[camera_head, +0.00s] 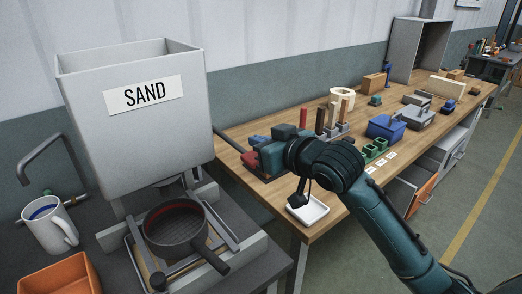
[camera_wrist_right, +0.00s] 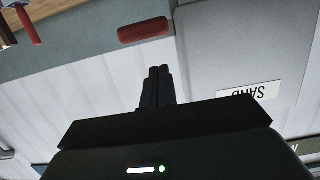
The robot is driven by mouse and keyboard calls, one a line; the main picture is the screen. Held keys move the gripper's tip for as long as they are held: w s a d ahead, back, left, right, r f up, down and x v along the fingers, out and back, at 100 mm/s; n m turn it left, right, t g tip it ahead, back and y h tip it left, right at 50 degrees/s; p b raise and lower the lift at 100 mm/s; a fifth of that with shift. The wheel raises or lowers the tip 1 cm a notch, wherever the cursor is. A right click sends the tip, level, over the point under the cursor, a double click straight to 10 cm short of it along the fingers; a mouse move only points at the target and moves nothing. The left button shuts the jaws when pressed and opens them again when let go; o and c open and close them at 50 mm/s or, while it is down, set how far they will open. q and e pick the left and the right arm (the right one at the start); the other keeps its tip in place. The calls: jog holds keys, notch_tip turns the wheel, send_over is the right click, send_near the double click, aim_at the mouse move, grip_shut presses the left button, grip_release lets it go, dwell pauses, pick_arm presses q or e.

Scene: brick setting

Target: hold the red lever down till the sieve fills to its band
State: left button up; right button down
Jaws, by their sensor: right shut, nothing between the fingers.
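A grey hopper labelled SAND (camera_head: 142,115) stands at the left in the head view. Below its outlet is the sieve (camera_head: 176,238), a dark pan with a handle and a red band inside its wall; no sand shows in it. The lever's red grip (camera_head: 250,159) is at the end of a dark rod right of the hopper. It also shows in the wrist view (camera_wrist_right: 144,30), beyond my fingertips. My right gripper (camera_wrist_right: 158,71) is shut and empty, with a visible gap to the grip. In the head view its fingers are hard to make out. My left gripper is not in view.
A white mug (camera_head: 47,222) with a blue band and an orange bin (camera_head: 62,276) stand at the lower left. A wooden bench (camera_head: 243,131) behind my right arm carries blocks, a blue box (camera_head: 385,128) and a white tray (camera_head: 308,212).

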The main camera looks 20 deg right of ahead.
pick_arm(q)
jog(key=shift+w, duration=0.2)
pick_arm(e)
notch_tip(320, 180, down, 3)
jog(key=shift+r, duration=0.15)
jog(key=shift+s, duration=0.1)
